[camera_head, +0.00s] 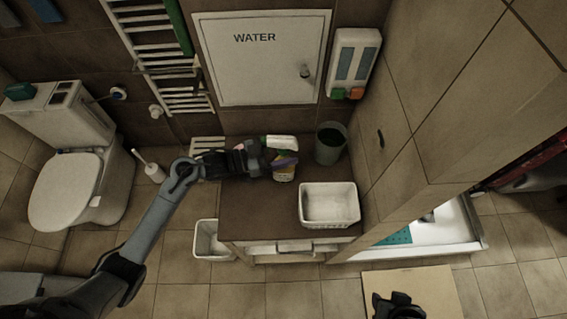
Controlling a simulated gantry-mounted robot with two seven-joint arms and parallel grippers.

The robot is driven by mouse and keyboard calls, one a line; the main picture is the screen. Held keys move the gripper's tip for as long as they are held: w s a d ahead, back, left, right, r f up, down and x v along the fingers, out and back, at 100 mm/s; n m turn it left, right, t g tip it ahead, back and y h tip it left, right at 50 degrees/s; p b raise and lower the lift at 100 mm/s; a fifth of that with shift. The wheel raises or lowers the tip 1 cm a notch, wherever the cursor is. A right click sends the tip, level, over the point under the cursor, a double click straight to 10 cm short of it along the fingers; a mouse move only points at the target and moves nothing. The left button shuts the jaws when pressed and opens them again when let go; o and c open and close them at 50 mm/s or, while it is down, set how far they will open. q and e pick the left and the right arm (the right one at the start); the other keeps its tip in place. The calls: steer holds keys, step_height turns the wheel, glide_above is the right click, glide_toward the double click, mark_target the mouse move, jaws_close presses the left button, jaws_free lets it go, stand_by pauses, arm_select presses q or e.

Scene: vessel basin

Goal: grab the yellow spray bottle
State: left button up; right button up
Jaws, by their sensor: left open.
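A cluster of bottles stands at the back of the brown cabinet top (262,208). A small yellow part (284,174) at the front of the cluster looks like the yellow spray bottle, with a purple piece just above it. Most of it is too small or covered to make out. My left gripper (268,160) is open at the left side of the cluster, very close to it. I cannot tell whether the fingers are around the bottle or only beside it. A black shape at the bottom right, probably my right gripper (398,306), is cut off by the picture edge.
A white basket (329,205) stands at the cabinet's front right. A dark green bin (330,143) is at the back right. A white bin (212,240) stands on the floor left of the cabinet. A tiled wall (400,170) closes the right side. The cabinet's front left is clear.

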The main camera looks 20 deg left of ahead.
arm_select(q)
jaws_close()
stand_by(0.3)
steer(key=shift+r, duration=0.1)
